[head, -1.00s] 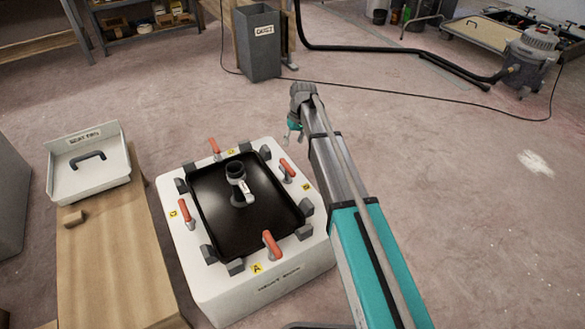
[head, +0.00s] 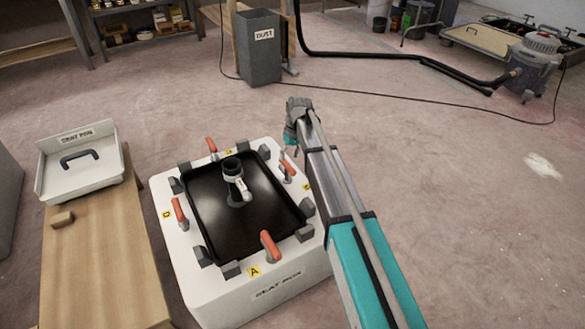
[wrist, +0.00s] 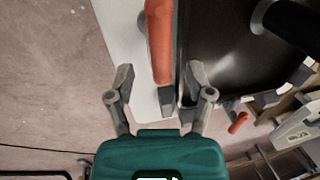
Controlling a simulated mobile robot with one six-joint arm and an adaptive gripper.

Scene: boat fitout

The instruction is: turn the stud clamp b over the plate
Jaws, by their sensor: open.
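Stud clamp b (head: 287,168), with an orange handle, stands at the right edge of the black plate (head: 225,205), near a yellow label. In the wrist view an orange handle (wrist: 160,40), apparently that of clamp b, runs along the white rim beside the plate (wrist: 225,45). My gripper (head: 291,150) is just behind clamp b in the head view. In the wrist view my gripper (wrist: 160,73) is open, with a finger on each side of the handle's near end. I cannot tell whether either finger touches it.
Other orange-handled clamps stand around the plate, one at the front (head: 270,246) and one at the left (head: 180,212). A black and white fitting (head: 236,182) rises from the plate. A wooden bench (head: 95,255) with a tray is at left.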

